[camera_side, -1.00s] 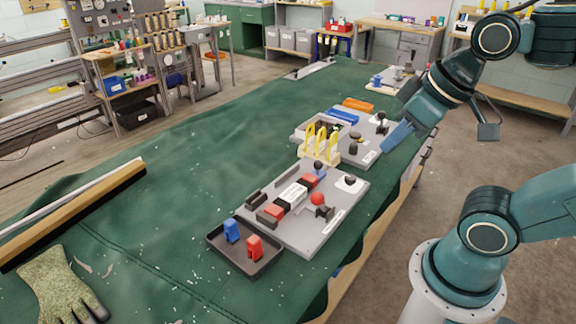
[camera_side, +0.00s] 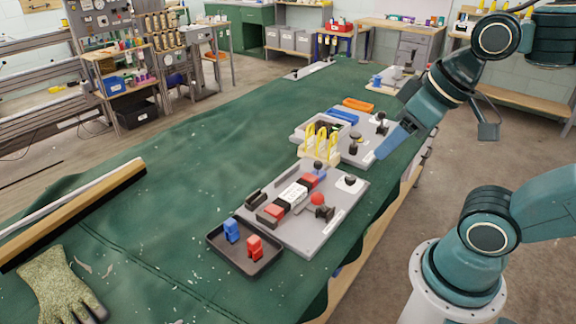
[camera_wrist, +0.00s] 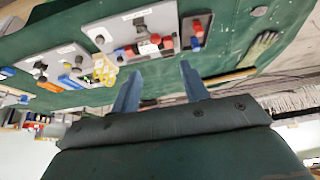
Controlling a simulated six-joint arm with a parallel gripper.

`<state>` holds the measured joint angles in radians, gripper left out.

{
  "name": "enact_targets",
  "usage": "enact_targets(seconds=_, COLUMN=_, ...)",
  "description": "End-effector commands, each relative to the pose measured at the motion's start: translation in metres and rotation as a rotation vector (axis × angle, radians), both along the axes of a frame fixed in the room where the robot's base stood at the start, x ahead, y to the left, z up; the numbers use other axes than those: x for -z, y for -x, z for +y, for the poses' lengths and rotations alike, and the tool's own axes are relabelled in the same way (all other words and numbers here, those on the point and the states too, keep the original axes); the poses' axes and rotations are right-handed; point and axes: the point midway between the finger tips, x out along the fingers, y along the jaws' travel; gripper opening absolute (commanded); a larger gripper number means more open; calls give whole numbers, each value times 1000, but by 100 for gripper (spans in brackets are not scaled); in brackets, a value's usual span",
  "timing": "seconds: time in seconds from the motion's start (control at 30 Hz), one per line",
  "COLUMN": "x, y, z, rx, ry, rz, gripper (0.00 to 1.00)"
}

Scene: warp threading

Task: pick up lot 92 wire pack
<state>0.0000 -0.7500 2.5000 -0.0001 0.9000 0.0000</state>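No lot number is readable, so I cannot tell which thing is the lot 92 wire pack. Yellow loops (camera_side: 321,137) stand upright in a pale holder, left of the fingers; these yellow loops also show in the wrist view (camera_wrist: 103,70).
A grey plate (camera_side: 326,228) carries red, white and black blocks. A dark tray (camera_side: 213,240) holds a blue and a red piece. The table's left middle is clear.

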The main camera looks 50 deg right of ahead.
Motion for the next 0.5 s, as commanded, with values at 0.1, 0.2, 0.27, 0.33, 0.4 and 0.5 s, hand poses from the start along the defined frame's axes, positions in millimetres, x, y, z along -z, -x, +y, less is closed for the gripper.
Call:
enact_targets(seconds=0.1, x=0, y=0, z=0, rx=0, ry=0, rz=0, gripper=65)
enact_targets(seconds=0.2, x=0, y=0, z=0, rx=0, ry=0, rz=0, gripper=65)
enact_targets(seconds=0.27, x=0, y=0, z=0, rx=0, ry=0, rz=0, gripper=65)
enact_targets(seconds=0.33, x=0, y=0, z=0, rx=0, ry=0, rz=0, gripper=65)
enact_targets(seconds=0.4, x=0, y=-1, z=0, rx=3, ry=-1, rz=1, gripper=65)
enact_targets(seconds=0.5, x=-1, y=-3, z=0, rx=17, ry=-9, rz=6, gripper=65)
